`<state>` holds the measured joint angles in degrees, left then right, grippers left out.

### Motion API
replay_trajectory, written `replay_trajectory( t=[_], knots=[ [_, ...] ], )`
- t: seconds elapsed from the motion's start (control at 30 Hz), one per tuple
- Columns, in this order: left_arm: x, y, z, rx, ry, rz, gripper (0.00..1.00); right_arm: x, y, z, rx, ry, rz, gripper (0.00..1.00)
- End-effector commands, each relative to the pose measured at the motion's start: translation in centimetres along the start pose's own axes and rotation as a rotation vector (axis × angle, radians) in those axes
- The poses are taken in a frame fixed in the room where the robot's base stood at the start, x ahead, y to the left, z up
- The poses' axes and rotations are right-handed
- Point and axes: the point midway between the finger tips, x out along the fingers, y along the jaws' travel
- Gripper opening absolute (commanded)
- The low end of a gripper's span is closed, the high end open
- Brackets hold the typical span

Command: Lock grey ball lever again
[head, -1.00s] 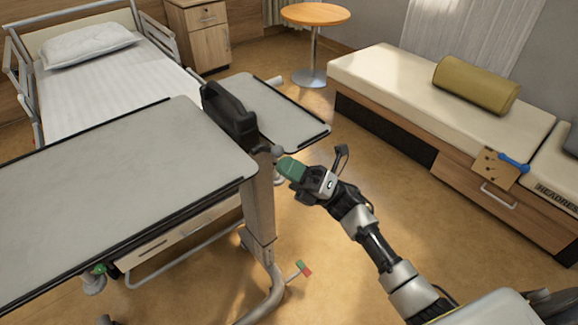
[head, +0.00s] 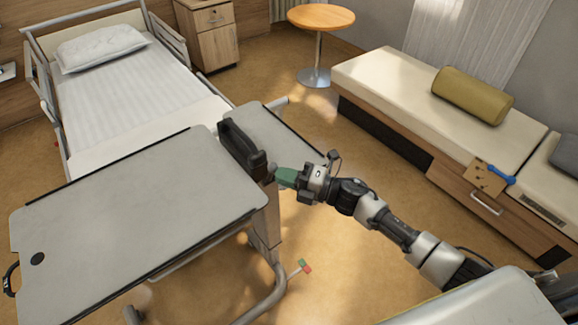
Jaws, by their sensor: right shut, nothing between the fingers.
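The grey ball lever (head: 270,172) is at the right end of the overbed table, just below the black handle (head: 240,150). Only a small part of it shows, because my right gripper hides the rest. My right gripper (head: 283,178), with green fingers, is shut and empty. Its fingertips are at the lever, and I cannot tell whether they touch it. My left gripper is not in view.
The overbed table's grey top (head: 130,205) fills the left, with its smaller side leaf (head: 285,138) behind the handle. Its column and curved foot (head: 270,300) stand below. A bed (head: 130,95) is behind. Open floor (head: 370,280) lies to the right of the foot.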

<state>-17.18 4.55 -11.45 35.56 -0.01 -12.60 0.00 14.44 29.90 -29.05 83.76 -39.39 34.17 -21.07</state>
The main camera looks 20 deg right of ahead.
Motion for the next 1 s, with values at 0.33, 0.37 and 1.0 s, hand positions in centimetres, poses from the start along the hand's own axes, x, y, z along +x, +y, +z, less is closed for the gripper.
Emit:
replay_trajectory(
  t=[0.33, 0.37, 1.0],
  knots=[
    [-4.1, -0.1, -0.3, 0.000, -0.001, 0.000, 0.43, 1.7, 1.2, 1.1, 0.108, -0.001, -0.159, 0.00],
    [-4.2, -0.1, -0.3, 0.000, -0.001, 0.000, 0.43, 1.8, 1.2, 1.2, 0.108, -0.001, -0.159, 0.00],
    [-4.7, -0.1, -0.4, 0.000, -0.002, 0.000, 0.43, 2.4, 1.3, 1.6, 0.105, 0.001, -0.154, 0.00]
  ],
)
